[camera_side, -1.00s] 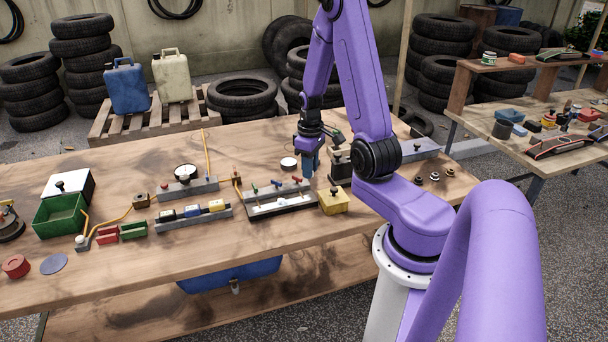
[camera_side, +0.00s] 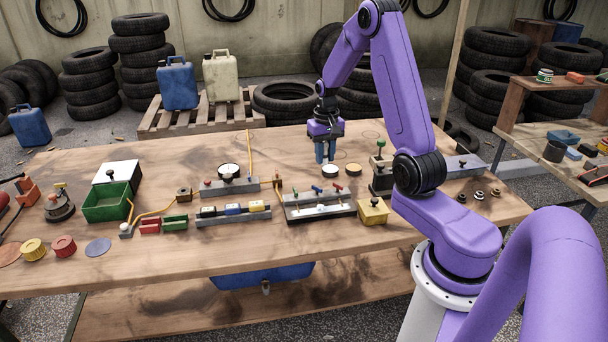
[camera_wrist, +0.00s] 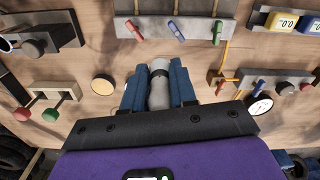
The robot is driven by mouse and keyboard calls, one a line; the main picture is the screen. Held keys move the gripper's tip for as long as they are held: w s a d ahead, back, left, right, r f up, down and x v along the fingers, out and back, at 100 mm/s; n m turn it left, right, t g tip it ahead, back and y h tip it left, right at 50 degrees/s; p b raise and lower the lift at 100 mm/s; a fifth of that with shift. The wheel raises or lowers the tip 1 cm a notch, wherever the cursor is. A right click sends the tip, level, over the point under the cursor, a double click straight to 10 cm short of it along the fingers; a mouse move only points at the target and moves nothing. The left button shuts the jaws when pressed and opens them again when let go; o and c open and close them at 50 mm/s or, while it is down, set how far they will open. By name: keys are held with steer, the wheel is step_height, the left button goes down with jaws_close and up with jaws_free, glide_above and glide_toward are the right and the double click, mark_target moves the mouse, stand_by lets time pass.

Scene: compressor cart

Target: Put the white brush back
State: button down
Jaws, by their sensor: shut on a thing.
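A lever block (camera_side: 318,205) with red, blue and green levers stands in front of my gripper. A gauge block (camera_side: 229,185) stands left. Faint rings mark bare wood behind.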

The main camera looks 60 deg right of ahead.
steer(key=w+d+f, duration=0.4)
steer(key=w, duration=0.3)
glide_above(304, 177)
step_height(304, 177, down, 5)
steer(key=shift+s+f, duration=0.1)
steer(key=shift+d+f, duration=0.1)
steer(key=shift+f, duration=1.65)
steer(key=shift+f, duration=0.15)
steer(key=c, duration=0.9)
jaws_free()
